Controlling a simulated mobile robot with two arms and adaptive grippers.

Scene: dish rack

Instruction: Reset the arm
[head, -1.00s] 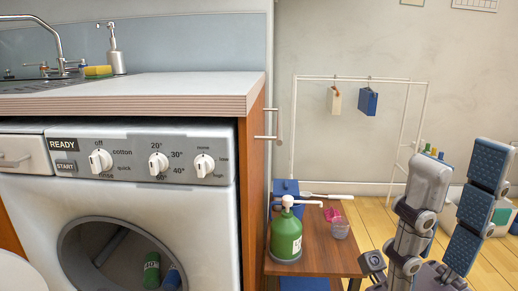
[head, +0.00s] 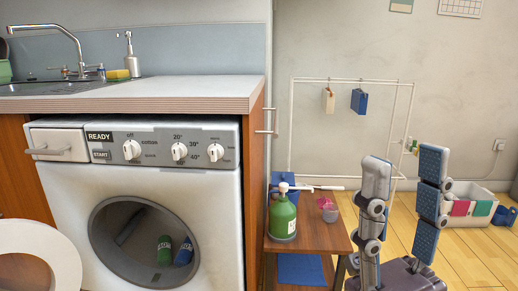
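My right gripper (head: 404,170) stands upright at the right of the head view, in front of the floor and wall. Its two long fingers, with blue pads, point up and are spread apart with nothing between them. My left gripper is not in view. The washing machine (head: 75,182) is at the left with its drum open. A green bottle (head: 164,250) and a blue bottle (head: 184,252) lie inside the drum.
The round door (head: 65,255) stands open at lower left. A white rack (head: 291,130) holds two hanging items. A white basket (head: 470,218) is on the floor.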

